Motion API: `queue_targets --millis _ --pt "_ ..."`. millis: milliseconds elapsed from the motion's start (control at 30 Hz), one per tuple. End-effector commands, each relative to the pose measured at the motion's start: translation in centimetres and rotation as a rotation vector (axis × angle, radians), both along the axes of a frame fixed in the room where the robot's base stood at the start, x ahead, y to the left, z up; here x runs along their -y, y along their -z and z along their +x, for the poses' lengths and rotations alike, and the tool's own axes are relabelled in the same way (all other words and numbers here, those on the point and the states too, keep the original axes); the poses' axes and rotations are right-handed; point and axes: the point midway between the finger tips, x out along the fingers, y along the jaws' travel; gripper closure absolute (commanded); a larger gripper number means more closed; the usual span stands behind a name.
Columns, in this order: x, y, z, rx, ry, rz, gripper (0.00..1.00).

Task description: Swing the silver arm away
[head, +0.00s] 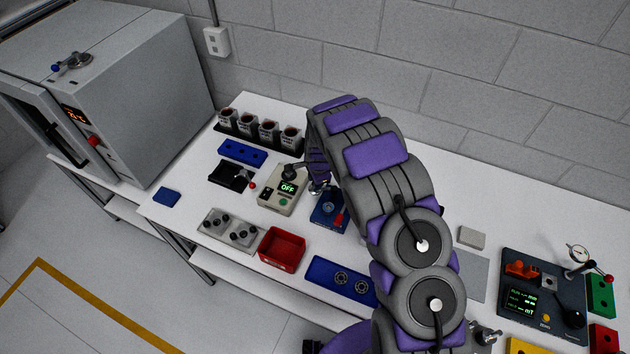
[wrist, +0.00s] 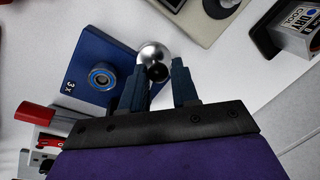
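The blue fixture (head: 326,212) sits on the white bench in the head view, partly hidden by my arm. In the wrist view the blue fixture (wrist: 88,62) shows a "3 X" label and a round ringed seat. A shiny silver ball-shaped part, which looks like the end of the silver arm (wrist: 152,52), is at the fixture's edge. My gripper (wrist: 158,68) has its two dark fingers apart, with the silver part at and just beyond their tips. I cannot tell whether they touch it. In the head view my arm hides most of the gripper.
A red handle (head: 339,217) is on the fixture's near side. A beige box reading "OFF" (head: 281,200) stands close on the left. A red tray (head: 282,249) and a blue tray with rings (head: 322,272) lie nearer. Several labelled cups (head: 268,131) stand at the back.

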Motion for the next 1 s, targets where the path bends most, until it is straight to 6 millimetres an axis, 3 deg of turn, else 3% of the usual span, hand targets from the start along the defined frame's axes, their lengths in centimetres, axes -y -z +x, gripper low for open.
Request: queue_targets --millis 233,567,767,1000 --pt "0.0 -0.1 0.0 0.001 -0.001 0.000 0.50" --pt "0.1 -0.4 -0.2 -0.001 -0.001 -0.001 0.50" --pt "0.3 -2.9 -0.6 0.002 0.000 0.000 0.50" --pt "0.6 -7.3 -1.2 0.005 -0.001 0.000 0.50"
